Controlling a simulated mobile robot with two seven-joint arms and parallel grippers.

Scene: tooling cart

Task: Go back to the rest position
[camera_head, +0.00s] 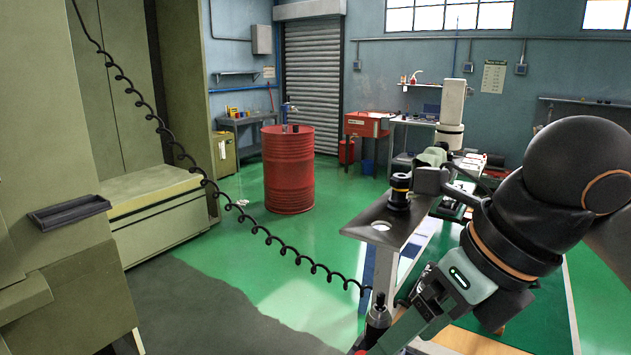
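My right arm enters from the right, and its grey-green gripper (392,332) points down and to the left, low in the picture. A dark tool with a silver tip (378,314) stands upright at the fingertips. A black coiled hose (268,236) runs down from the upper left to this tool. I cannot tell whether the fingers hold the tool or are only beside it. The cart's dark metal plate (359,226) has a round hole in it. A black tool holder (399,190) with a yellowish band stands at this plate. My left gripper is not in view.
A green-beige machine (85,275) with a small dark tray (68,212) fills the left side. A red drum (288,175) stands on the open green floor. A red cabinet (366,124) and workbenches are at the back. A pale upright column (451,108) rises behind the plate.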

